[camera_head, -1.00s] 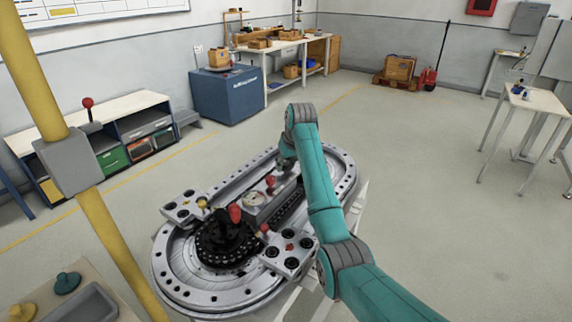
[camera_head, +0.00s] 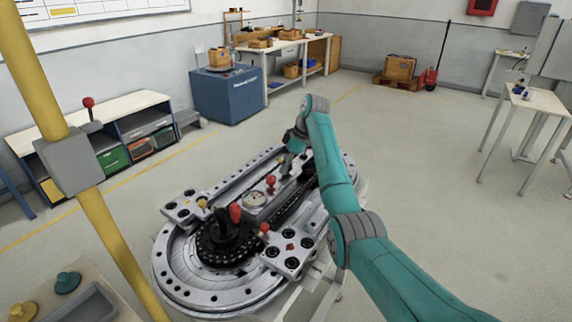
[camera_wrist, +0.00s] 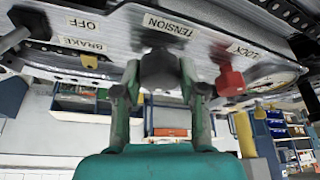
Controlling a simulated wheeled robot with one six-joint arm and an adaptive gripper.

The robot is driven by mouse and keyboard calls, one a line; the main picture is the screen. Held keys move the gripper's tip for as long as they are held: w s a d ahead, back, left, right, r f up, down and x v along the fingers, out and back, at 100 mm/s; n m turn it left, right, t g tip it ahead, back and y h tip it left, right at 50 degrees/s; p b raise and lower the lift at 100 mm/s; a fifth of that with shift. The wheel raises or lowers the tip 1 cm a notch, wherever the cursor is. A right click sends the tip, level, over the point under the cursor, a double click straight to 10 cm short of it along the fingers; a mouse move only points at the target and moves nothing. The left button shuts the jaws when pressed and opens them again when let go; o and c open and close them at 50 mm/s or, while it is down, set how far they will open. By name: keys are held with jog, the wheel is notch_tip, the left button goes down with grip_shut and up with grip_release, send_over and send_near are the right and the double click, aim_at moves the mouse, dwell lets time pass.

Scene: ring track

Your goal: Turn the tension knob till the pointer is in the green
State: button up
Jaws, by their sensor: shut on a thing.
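The ring track machine (camera_head: 180,262) stands in front of me with a grey control panel on top. In the wrist view the dark tension knob (camera_wrist: 158,70) sits under the TENSION label (camera_wrist: 168,26). My gripper (camera_wrist: 157,84) is shut on it, one finger on each side. In the head view my gripper (camera_head: 287,163) is at the far part of the panel, and the arm and gripper hide the knob. The round gauge (camera_head: 254,199) shows a pale face; it is partly in the wrist view too (camera_wrist: 282,79). Its pointer and green zone are too small to read.
A red lock knob (camera_wrist: 230,81) is close right of my gripper, and a BRAKE control (camera_wrist: 88,61) is to its left. A red-topped lever (camera_head: 235,213) rises over the near turntable. A yellow post (camera_head: 108,231) stands at left.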

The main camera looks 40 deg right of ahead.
jog(key=shift+n, duration=1)
jog(key=shift+g+y, duration=0.3)
jog(key=o, duration=1.1)
jog(key=shift+o, duration=0.2)
jog(key=v, duration=0.7)
jog(key=shift+r, duration=0.2)
jog(key=shift+s+d, duration=0.1)
jog(key=shift+s, duration=0.15)
